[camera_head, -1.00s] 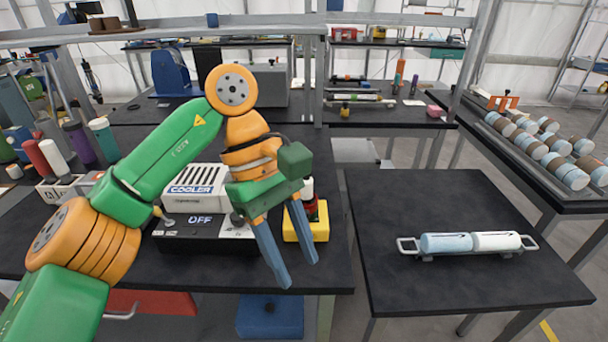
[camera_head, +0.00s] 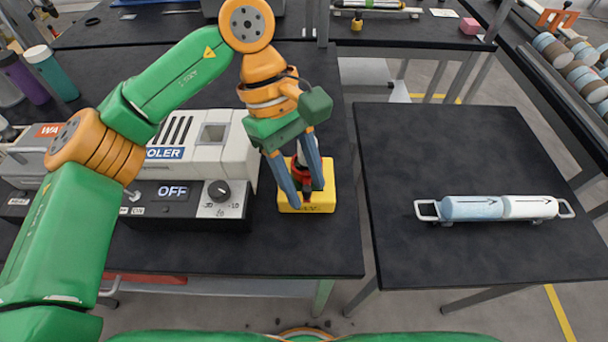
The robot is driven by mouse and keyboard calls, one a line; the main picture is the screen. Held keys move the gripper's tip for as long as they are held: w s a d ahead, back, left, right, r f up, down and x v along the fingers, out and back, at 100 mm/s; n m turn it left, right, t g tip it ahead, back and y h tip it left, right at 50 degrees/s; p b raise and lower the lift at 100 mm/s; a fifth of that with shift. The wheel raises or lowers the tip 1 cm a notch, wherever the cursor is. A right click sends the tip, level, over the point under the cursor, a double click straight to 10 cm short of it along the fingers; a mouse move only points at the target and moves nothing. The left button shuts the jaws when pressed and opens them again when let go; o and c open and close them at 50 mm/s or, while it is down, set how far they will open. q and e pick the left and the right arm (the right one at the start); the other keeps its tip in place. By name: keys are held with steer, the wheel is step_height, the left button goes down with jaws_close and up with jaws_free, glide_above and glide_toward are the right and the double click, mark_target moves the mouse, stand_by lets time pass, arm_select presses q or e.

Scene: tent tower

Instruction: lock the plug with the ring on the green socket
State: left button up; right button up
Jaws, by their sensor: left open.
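A yellow block (camera_head: 326,196) stands on the dark bench right of the cooler box. An upright red and dark piece (camera_head: 301,172) with a pale top rises from it, partly hidden by my gripper. I cannot tell plug, ring and socket apart there, and no green socket shows clearly. My left gripper (camera_head: 306,194) is open and points down, its two blue fingers on either side of the upright piece in the picture. I cannot tell whether they touch it. My right gripper is not in view.
The white cooler box (camera_head: 232,150) with a dial and an OFF panel stands just left of the block. A side table (camera_head: 450,140) to the right bears a handled rack (camera_head: 427,212) with blue and white cylinders. Bottles (camera_head: 52,72) stand at the far left.

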arm_select(q)
steer(key=shift+f, duration=0.2)
jaws_close()
steer(key=shift+d, duration=0.1)
